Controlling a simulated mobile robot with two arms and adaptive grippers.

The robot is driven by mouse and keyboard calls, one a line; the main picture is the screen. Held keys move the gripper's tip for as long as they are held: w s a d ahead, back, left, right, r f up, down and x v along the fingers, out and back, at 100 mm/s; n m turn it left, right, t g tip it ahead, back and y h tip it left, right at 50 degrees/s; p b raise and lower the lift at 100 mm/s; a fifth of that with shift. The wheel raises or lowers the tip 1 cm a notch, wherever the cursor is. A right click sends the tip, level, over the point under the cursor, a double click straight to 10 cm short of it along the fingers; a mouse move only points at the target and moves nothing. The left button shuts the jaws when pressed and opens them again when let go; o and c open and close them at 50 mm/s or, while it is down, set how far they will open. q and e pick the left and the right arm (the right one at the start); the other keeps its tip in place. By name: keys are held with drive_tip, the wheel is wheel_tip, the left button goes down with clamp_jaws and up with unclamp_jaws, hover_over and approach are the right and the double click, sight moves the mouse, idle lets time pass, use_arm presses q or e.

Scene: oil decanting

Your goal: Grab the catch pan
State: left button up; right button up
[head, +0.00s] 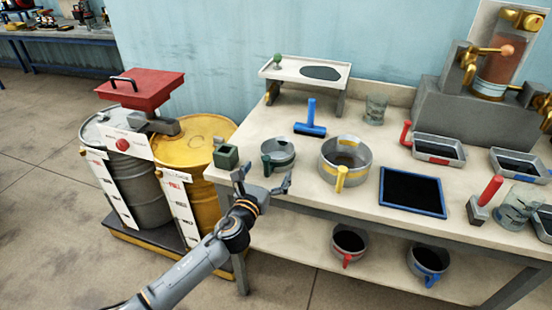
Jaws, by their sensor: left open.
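Several vessels could be the catch pan, and I cannot tell which one it is. A shallow grey rectangular pan with a red handle (439,150) and a similar blue-trimmed pan (520,164) lie at the right of the bench. Round grey pots stand further left: a small green-handled one (279,153) and a larger yellow-handled one (345,161). My left gripper (264,183) is open and empty at the bench's front left edge, just in front of the green-handled pot and apart from it. My right gripper is out of view.
The bench (300,192) also holds a blue squeegee-like tool (311,121), a glass (376,109), a blue-edged black mat (412,192) and a raised stand (290,69). Grey and yellow drums (202,143) stand at left. Two pots (349,242) sit on the lower shelf.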

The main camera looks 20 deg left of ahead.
sight(271, 162)
use_arm(q)
drive_tip(key=w, duration=0.4)
drive_tip(key=shift+w+d+r, duration=0.15)
drive_tip(key=shift+w+r, duration=0.1)
drive_tip(key=shift+c, duration=0.4)
drive_tip(key=c, duration=1.1)
drive_tip(key=shift+r, duration=0.1)
